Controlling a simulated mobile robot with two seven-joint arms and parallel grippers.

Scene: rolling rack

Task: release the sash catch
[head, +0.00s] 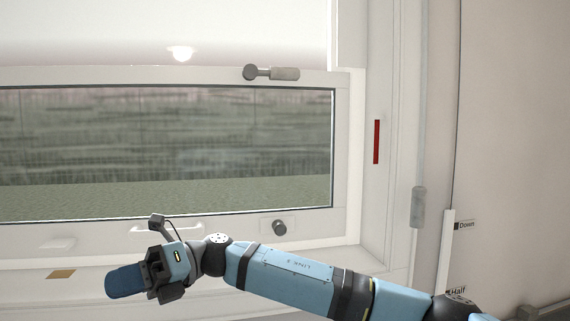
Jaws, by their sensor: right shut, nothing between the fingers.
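The sash catch, a dark round pivot with a grey lever (284,74), sits on the top rail of the lower window sash (345,150) in the head view. Its lever points right and lies about level. My right gripper (150,278) is low on the left, below the sash, well apart from the catch. It is shut and empty. Its fingertips are hard to make out beside a dark blue rounded part. My left gripper is not in view.
A round dark knob (279,227) sits on the sash's bottom rail, near a pale pull handle (167,230). A grey handle (418,207) hangs at right beside "Down" and "Half" labels. A red strip (377,142) marks the frame. The space before the glass is clear.

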